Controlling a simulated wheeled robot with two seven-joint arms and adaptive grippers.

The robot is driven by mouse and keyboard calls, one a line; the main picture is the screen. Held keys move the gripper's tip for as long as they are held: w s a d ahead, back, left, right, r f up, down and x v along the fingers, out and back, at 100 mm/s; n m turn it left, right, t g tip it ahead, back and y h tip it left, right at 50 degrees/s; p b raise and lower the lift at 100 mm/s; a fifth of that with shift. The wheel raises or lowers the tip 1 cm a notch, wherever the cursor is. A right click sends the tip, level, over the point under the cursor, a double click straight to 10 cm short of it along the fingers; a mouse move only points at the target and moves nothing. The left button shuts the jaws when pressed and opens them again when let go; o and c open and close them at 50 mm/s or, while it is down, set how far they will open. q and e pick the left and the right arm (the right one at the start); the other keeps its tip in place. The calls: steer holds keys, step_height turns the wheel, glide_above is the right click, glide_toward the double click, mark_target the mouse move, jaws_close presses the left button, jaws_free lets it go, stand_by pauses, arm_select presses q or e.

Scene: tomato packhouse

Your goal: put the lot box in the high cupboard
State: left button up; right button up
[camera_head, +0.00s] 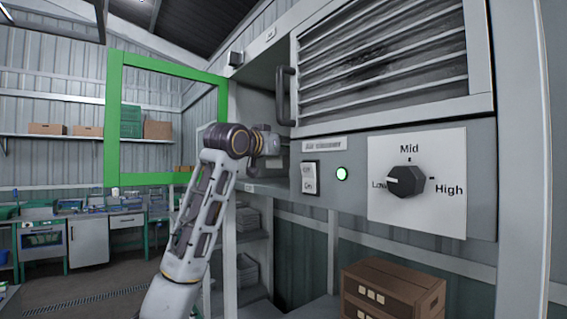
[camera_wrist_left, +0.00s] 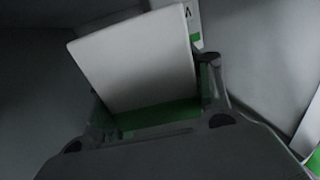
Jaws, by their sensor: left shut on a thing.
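The high cupboard (camera_head: 246,187) is a grey wall unit, open at the front. A green-framed door (camera_head: 114,130) stands swung out to its left. My left arm rises to the opening, and my left gripper (camera_head: 272,144) is at or inside it; the exact depth is unclear. In the left wrist view, the gripper (camera_wrist_left: 155,105) is shut on the lot box (camera_wrist_left: 135,58), a white box with a green lower band, tilted in that picture. The box cannot be made out in the head view. My right gripper is not in view.
A louvred unit (camera_head: 395,65) with a dial (camera_head: 405,181) and dark handle (camera_head: 283,96) adjoins the cupboard on the right. Brown crates (camera_head: 392,290) stand below. In the wrist view, a white-green item (camera_wrist_left: 194,20) with a black mark is behind the box.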

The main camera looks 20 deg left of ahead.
mark_target(283, 161)
arm_select(q)
steer(key=shift+f, duration=2.05)
steer(key=shift+f, duration=0.1)
steer(key=o, duration=1.1)
steer(key=shift+o, duration=0.4)
steer(key=b+v, duration=0.2)
steer(key=v, duration=1)
steer(key=shift+b, duration=0.4)
